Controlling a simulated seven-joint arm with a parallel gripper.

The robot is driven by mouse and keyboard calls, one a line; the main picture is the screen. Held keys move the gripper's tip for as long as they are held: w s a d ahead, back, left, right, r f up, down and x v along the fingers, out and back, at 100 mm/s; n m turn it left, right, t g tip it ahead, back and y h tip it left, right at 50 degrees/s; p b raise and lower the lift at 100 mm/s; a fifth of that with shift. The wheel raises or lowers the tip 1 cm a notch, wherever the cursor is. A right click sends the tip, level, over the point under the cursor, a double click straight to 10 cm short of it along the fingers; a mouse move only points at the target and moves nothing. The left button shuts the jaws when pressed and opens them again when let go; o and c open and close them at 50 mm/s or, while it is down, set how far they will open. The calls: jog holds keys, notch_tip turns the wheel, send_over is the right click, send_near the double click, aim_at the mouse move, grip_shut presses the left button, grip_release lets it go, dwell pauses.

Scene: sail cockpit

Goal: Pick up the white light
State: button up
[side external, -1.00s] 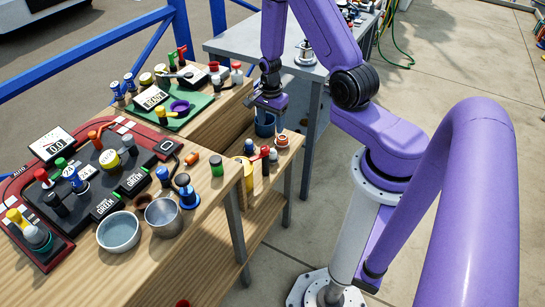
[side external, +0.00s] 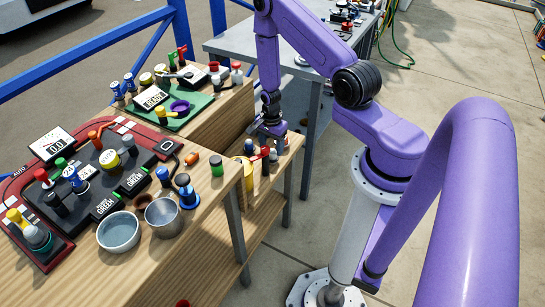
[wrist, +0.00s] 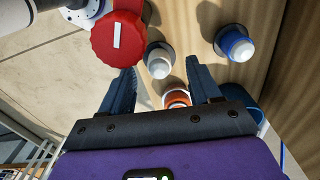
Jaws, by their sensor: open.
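A small light with a white dome and grey base (wrist: 158,62) stands on the wooden surface in the wrist view, just ahead of the gap between my fingertips. An orange-ringed piece with a pale top (wrist: 177,98) lies nearer, between my fingers and partly hidden by my gripper. A blue-ringed white piece (wrist: 235,43) is to the right. My gripper (wrist: 160,76) is open and empty, with one finger on each side of the gap. In the side view my gripper (side external: 268,134) hangs low over the small wooden shelf; it hides some pieces there.
A large red knob with a white mark (wrist: 118,38) stands close left of the light. A blue cup (wrist: 245,106) is at the right, partly hidden. In the side view, the wooden bench (side external: 215,240) to the left carries a red-edged panel, metal bowls and several knobs.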

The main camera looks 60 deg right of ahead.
aim_at(273, 149)
jog(key=shift+s+d+f, duration=0.1)
jog(key=shift+d+f, duration=0.05)
jog(key=shift+f, duration=1.05)
jog(key=shift+d+f, duration=0.15)
jog(key=shift+f, duration=1)
jog(key=c, duration=0.8)
jog(key=shift+r, duration=0.1)
